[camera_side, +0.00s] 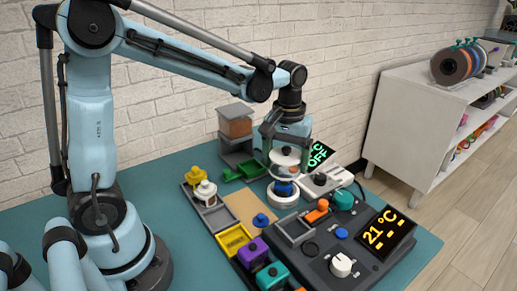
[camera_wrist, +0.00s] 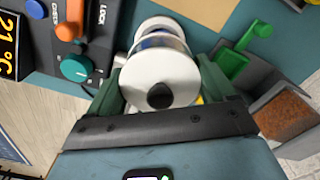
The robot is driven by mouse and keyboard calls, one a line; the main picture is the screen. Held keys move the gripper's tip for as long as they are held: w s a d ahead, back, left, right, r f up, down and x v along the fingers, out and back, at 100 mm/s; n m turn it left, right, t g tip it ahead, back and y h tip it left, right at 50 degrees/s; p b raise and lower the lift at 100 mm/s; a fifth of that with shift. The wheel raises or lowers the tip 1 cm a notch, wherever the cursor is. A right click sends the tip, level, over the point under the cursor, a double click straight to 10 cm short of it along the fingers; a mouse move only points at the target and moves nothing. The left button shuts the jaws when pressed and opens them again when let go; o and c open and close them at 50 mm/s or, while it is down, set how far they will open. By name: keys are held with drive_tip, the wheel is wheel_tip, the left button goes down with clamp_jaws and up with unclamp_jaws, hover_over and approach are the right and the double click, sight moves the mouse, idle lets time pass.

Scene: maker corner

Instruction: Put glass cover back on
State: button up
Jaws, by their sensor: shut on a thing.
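The glass cover (camera_side: 286,163) is a clear cylinder with a white top. In the wrist view its white top (camera_wrist: 158,72) with a dark knob fills the middle. My gripper (camera_side: 286,150) is shut on the cover, a finger on each side, and holds it upright. Directly below is a round white base (camera_side: 283,198) with a blue object (camera_side: 284,187) on it. The cover is over or just above this base; I cannot tell whether they touch. In the wrist view the cover's top hides most of the base.
A dark console (camera_side: 340,262) with knobs and a 21 °C display stands at the front right. Trays (camera_side: 208,214) with yellow and white knobbed pieces lie left. A green scoop (camera_side: 246,171) and a grey bin with brown contents (camera_side: 235,124) stand behind. Bare mat shows at the left.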

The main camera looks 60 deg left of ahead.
drive_tip(key=shift+f, duration=2.9)
drive_tip(key=shift+f, duration=0.2)
drive_tip(key=o, duration=0.9)
drive_tip(key=shift+r, duration=0.1)
drive_tip(key=shift+r, duration=3.45)
clamp_jaws()
